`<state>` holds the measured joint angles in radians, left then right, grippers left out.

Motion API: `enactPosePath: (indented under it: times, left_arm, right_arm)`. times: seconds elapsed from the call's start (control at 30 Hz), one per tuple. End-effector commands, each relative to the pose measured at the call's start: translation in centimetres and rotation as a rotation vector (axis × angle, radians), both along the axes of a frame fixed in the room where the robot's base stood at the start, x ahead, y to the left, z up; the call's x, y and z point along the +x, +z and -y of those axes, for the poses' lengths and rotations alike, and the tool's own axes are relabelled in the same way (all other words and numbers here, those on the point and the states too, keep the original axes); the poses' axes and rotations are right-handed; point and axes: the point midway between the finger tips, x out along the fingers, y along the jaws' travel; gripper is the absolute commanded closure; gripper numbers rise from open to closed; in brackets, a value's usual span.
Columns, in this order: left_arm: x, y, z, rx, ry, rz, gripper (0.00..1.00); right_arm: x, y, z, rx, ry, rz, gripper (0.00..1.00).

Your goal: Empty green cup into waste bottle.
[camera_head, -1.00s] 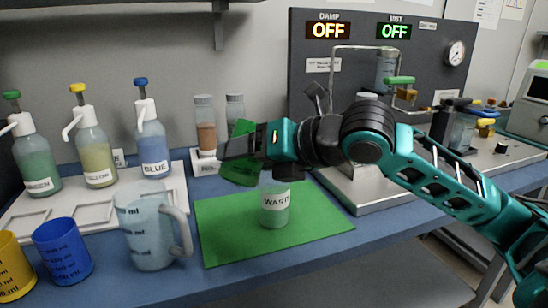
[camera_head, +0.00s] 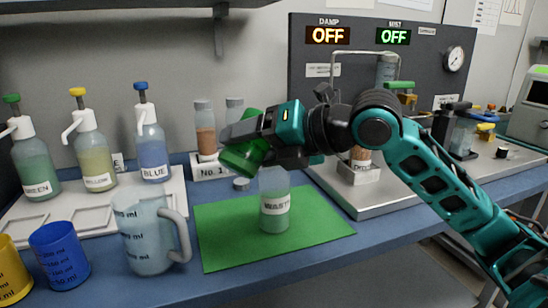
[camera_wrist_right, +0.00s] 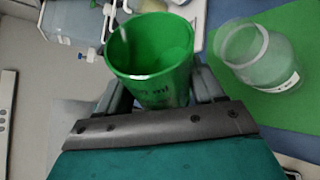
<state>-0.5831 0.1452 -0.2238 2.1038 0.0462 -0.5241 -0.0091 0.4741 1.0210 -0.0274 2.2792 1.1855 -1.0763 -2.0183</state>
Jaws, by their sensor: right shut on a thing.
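The green cup (camera_head: 244,155) is held by my right gripper (camera_head: 238,134) above the left back of the waste bottle. The cup is tilted in the head view. My right wrist view shows into the open green cup (camera_wrist_right: 152,55), with some green inside; I cannot tell how much liquid is there. The waste bottle (camera_head: 275,205) is a clear, open-topped bottle labelled WASTE with pale green liquid. It stands upright on the green mat (camera_head: 325,215), and also shows in the wrist view (camera_wrist_right: 262,58), beside and apart from the cup. My left gripper is out of view.
A clear measuring jug (camera_head: 148,235) stands left of the mat, with a blue cup (camera_head: 60,255) and a yellow cup (camera_head: 10,270) farther left. Pump bottles (camera_head: 152,150) stand on a white tray (camera_head: 105,222) behind. A metal-based apparatus (camera_head: 375,203) is at the right.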

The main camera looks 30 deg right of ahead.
Motion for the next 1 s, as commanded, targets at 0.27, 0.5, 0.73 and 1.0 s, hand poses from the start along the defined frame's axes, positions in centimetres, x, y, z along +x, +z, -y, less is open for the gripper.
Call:
enactPosePath:
  times: [0.27,0.5,0.73,1.0]
  left_arm:
    - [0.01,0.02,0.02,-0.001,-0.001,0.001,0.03]
    - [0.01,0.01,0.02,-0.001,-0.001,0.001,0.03]
    - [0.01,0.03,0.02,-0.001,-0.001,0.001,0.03]
    - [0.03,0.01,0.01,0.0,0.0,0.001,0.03]
  right_arm:
    - [0.02,0.32,0.0,0.037,-0.001,-0.01,0.68]
    - [0.0,0.5,-0.04,0.067,0.0,-0.021,0.68]
    - [-0.01,0.67,-0.05,0.097,0.0,-0.031,0.68]
    - [-0.03,0.86,-0.09,0.132,0.0,-0.044,0.68]
